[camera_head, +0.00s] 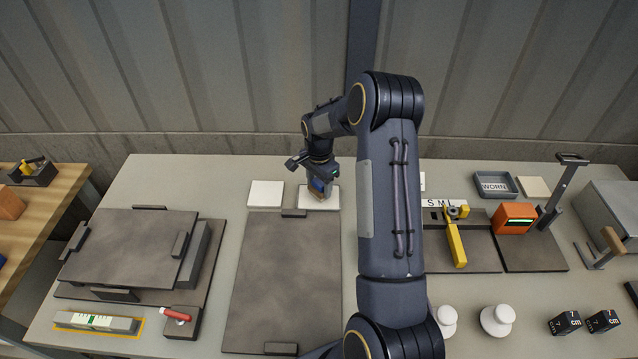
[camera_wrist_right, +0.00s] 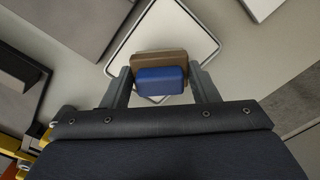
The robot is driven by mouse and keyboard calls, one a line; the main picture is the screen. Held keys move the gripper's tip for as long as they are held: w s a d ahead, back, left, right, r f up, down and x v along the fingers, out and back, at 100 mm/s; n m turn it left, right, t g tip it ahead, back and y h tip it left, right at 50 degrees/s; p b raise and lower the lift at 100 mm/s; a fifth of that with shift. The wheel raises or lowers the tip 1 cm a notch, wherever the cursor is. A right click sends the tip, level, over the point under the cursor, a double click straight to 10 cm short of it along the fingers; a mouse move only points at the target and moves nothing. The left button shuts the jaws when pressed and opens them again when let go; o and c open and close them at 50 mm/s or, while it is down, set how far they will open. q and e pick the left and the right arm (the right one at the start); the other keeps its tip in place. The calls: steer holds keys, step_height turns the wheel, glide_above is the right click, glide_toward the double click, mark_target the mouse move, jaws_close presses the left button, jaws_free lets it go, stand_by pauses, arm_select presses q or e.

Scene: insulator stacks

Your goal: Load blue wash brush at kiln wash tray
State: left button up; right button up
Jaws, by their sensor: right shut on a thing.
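My right gripper (camera_wrist_right: 162,90) is shut on the blue wash brush (camera_wrist_right: 161,80), a blue block with a brown part (camera_wrist_right: 158,56) beyond it. In the head view the brush (camera_head: 318,186) shows as a small blue patch under my right gripper (camera_head: 321,182). The brush is over a white square tray (camera_head: 318,203) at the back middle of the table, which I take as the kiln wash tray. The tray's raised rim (camera_wrist_right: 201,33) shows in the wrist view. I cannot tell whether the brush touches the tray. My left gripper is not in view.
A second white square (camera_head: 265,194) lies left of the tray. A large grey slab (camera_head: 283,280) lies in front. Stacked slabs (camera_head: 130,245) stand at left. A yellow-handled tool (camera_head: 456,245), an orange block (camera_head: 514,218) and a "WORN" bin (camera_head: 496,185) stand at right.

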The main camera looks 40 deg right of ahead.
steer(key=shift+f+b, duration=0.45)
steer(key=shift+f, duration=0.05)
stand_by(0.6)
